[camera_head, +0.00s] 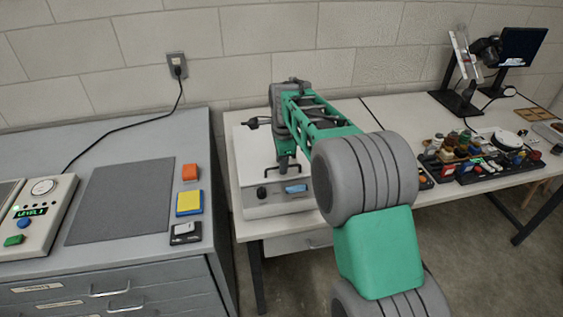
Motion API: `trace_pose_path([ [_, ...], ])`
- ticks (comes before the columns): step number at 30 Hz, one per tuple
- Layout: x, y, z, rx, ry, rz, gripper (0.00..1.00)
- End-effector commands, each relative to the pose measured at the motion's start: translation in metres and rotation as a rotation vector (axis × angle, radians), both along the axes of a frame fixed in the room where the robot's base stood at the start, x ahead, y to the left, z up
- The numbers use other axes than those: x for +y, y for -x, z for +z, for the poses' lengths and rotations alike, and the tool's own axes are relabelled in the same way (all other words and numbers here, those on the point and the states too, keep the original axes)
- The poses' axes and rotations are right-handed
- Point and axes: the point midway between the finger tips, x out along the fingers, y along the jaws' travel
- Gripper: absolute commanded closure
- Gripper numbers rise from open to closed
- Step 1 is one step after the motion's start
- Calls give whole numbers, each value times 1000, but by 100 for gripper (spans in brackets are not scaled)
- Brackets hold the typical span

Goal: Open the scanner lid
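The scanner (275,207) is a white box near the left end of the white table, with a dark round knob (261,193) and a blue piece (296,188) on its front. Its white lid (250,155) looks flat and shut; my arm covers much of its top and right side. My gripper (284,164) points down over the scanner, just behind the front edge and the blue piece. I cannot tell whether it touches the lid. Its fingers are small and dark here, so their opening is unclear.
A grey cabinet (115,265) stands left, with a dark mat (122,200), coloured blocks and a control box (35,222) on top. Trays of small bottles (470,155) and a monitor (523,46) stand right on the table. A block wall closes off the back.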

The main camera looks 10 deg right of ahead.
Motion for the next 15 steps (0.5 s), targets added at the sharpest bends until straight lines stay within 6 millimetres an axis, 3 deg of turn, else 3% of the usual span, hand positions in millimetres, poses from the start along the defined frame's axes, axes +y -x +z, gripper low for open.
trace_pose_path([
  [6,0,0,-1,-1,0,1,69],
  [15,0,0,-1,-1,0,1,93],
])
